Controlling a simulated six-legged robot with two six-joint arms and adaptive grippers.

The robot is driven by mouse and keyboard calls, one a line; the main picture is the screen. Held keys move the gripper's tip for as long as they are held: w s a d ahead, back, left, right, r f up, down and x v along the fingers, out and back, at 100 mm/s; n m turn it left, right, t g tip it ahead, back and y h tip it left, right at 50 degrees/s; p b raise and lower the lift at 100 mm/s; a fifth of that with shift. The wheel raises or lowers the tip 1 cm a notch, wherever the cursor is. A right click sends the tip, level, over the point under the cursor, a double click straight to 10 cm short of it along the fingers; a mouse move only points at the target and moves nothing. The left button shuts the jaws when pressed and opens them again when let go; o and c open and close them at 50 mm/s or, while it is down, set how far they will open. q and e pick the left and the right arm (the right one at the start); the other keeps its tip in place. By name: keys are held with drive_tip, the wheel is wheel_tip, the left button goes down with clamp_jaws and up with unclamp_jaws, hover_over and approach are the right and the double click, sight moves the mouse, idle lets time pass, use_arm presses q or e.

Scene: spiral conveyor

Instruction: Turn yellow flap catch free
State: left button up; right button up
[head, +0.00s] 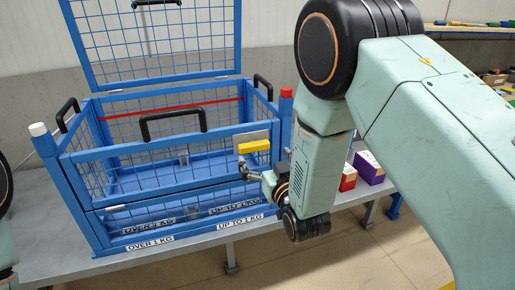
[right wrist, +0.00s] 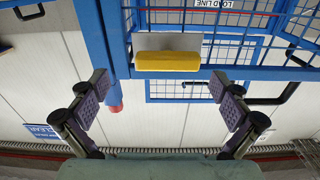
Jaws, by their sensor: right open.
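The yellow flap catch (head: 254,146) is a short bar lying level across a pale plate on the front of the blue mesh cage, near its right corner. In the right wrist view the yellow catch (right wrist: 167,62) lies beyond and between the two fingertips, with no finger touching it. My right gripper (head: 250,172) is just below and in front of the catch, its fingers partly hidden by the wrist in the head view. The right wrist view shows my right gripper (right wrist: 160,85) open and empty, with a finger on each side. My left gripper is out of view.
The blue cage (head: 75,180) stands on a grey table (head: 45,225), its mesh lid (head: 155,45) raised. A black handle (head: 172,123) is left of the catch. A red-capped post (head: 286,93) stands close right. A red box (head: 348,178) and purple box (head: 369,167) lie further right.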

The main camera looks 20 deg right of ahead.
sight(253, 148)
drive_tip(key=w, duration=0.1)
drive_tip(key=w+a, duration=0.2)
drive_tip(key=shift+w+r, duration=0.3)
drive_tip(key=shift+w+d+f+b, duration=0.15)
drive_tip(key=shift+w+d, duration=0.15)
drive_tip(key=shift+w, duration=0.1)
drive_tip(key=shift+w+d+f+b, duration=0.15)
drive_tip(key=shift+w+d, duration=0.1)
drive_tip(key=shift+w, duration=0.15)
drive_tip(key=shift+w+d, duration=0.15)
drive_tip(key=shift+d, duration=0.05)
drive_tip(key=shift+s+a+r, duration=0.2)
drive_tip(key=shift+a+r, duration=0.05)
drive_tip(key=shift+a, duration=0.3)
drive_tip(key=shift+c, duration=0.7)
drive_tip(key=shift+w+d+f, duration=0.15)
drive_tip(key=shift+d, duration=0.2)
drive_tip(key=c, duration=0.3)
drive_tip(key=shift+c, duration=0.8)
drive_tip(key=shift+a, duration=0.25)
drive_tip(key=c, duration=0.3)
drive_tip(key=shift+c, duration=0.7)
drive_tip(key=shift+d, duration=0.15)
drive_tip(key=shift+c, duration=0.4)
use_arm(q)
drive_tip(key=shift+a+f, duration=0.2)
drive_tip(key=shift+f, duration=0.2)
